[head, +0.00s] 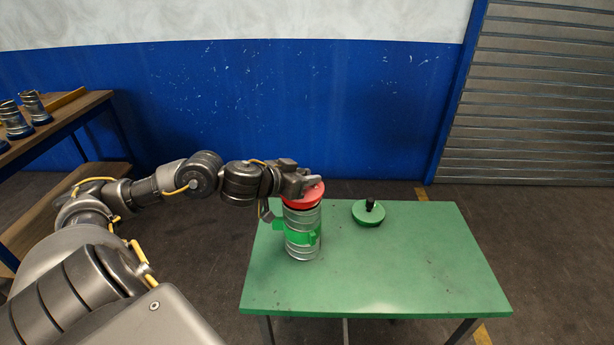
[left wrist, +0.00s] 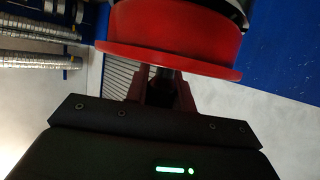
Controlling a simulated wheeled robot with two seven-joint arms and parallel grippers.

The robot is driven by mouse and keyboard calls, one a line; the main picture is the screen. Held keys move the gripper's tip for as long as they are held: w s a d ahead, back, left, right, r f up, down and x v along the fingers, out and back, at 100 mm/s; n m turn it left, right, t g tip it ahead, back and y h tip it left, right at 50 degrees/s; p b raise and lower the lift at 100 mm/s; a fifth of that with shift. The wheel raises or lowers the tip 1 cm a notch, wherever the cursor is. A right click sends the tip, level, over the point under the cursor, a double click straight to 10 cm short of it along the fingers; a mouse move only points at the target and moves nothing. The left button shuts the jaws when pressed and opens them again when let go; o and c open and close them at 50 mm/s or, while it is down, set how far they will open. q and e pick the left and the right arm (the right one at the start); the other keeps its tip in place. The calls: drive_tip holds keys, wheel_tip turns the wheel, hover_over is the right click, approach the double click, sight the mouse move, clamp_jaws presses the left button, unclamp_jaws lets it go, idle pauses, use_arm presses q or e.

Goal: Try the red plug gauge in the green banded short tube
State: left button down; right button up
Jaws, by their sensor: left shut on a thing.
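My left gripper (head: 307,187) is shut on the red plug gauge (head: 303,200) and comes in from the left, above the table. The gauge is over the top end of the green banded short tube (head: 302,246), a ribbed metal tube standing upright near the table's left side. The left wrist view shows the gauge's red flange and narrower body (left wrist: 170,40) close beyond my left fingers (left wrist: 162,90). A dark, metallic edge meets the body at the top of that view. How far the gauge sits inside the tube is hidden. My right gripper is not in view.
A green disc gauge with a black handle (head: 369,211) sits on the green table (head: 400,275), right of the tube. The table's front and right are clear. Several metal tubes (head: 16,120) stand on a wooden shelf (head: 75,117) at far left.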

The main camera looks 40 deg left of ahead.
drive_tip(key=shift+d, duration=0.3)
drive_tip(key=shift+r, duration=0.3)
use_arm(q)
drive_tip(key=shift+p, duration=0.35)
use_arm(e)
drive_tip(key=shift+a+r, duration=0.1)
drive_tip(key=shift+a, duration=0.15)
use_arm(q)
drive_tip(key=shift+p, duration=0.45)
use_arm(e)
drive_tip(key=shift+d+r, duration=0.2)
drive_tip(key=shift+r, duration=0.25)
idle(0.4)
use_arm(q)
drive_tip(key=shift+f, duration=0.2)
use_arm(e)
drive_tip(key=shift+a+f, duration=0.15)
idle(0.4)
use_arm(q)
drive_tip(key=c, duration=1.1)
unclamp_jaws()
drive_tip(key=shift+s, duration=0.1)
